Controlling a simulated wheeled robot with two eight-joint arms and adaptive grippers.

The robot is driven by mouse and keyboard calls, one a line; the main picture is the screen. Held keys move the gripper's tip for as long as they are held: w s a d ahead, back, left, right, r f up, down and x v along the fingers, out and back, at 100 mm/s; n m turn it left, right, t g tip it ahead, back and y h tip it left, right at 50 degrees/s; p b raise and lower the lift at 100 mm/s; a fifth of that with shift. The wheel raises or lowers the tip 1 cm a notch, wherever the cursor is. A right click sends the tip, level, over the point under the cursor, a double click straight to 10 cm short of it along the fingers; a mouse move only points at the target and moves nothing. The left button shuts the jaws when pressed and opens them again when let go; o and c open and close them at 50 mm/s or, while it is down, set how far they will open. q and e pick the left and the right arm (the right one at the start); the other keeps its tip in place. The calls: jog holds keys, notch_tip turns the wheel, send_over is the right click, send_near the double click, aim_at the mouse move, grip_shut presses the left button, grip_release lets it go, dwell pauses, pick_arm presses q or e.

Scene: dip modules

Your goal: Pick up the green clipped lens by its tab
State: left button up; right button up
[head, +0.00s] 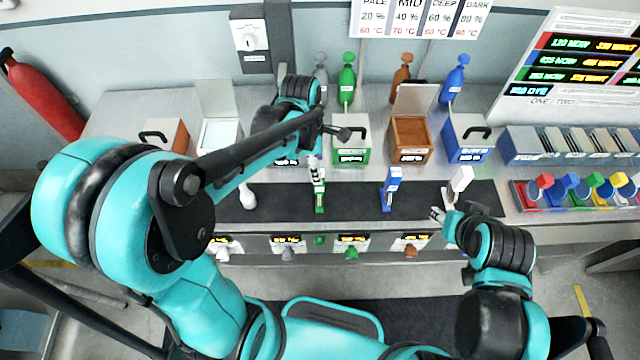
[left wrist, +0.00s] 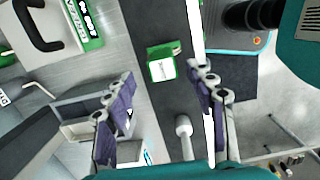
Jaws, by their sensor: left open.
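The green clipped lens (head: 319,190) stands on the dark mat in the head view, a narrow upright piece with green and white parts. In the left wrist view a green block with a white labelled face (left wrist: 162,68) lies between and beyond my fingers. My left gripper (left wrist: 163,82) is open and empty above the mat.
A blue clipped piece (head: 391,187) stands on the dark mat (head: 350,204). A white knob-like piece (head: 247,197) is to the left. Green (head: 351,150), brown (head: 410,138) and blue (head: 467,138) boxes line the back. The mat between the green and blue pieces is clear.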

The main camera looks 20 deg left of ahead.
aim_at(319, 188)
pick_arm(q)
jog(key=shift+f, duration=0.4)
jog(key=f, duration=0.2)
jog(key=f+b, duration=0.1)
jog(key=f, duration=0.1)
jog(key=d+f+b, duration=0.1)
jog(key=f, duration=0.2)
grip_shut()
